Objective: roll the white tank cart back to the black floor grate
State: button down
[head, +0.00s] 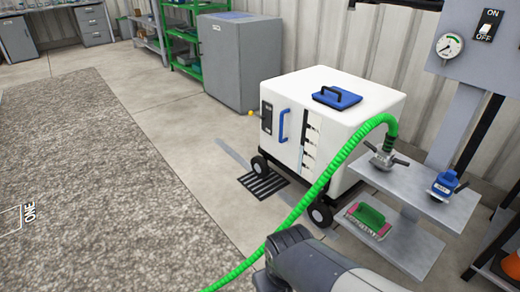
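The white tank cart (345,105) stands on black wheels right of centre, near the corrugated wall. It has a blue lid with a black handle (337,97) on top and a blue upright handle (282,125) on its front. The black floor grate (263,184) lies flat on the concrete just in front of the cart's front left wheel (259,164). Most of the grate shows, with the cart body behind it. My arm (310,266) reaches in at the bottom centre, in front of the cart. My gripper is not visible.
A green hose (320,183) runs from the bottom across the cart's right side to a metal fitting (385,158) on a grey shelf stand (425,195). The stand crowds the cart's right. A grey cabinet (240,60) stands behind. Open concrete and a speckled mat (90,180) lie left.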

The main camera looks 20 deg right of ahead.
aim_at(301, 134)
jog(key=i+l, duration=0.1)
jog(key=i, duration=1.95)
jog(key=l+z, duration=0.05)
jog(key=l, duration=0.05)
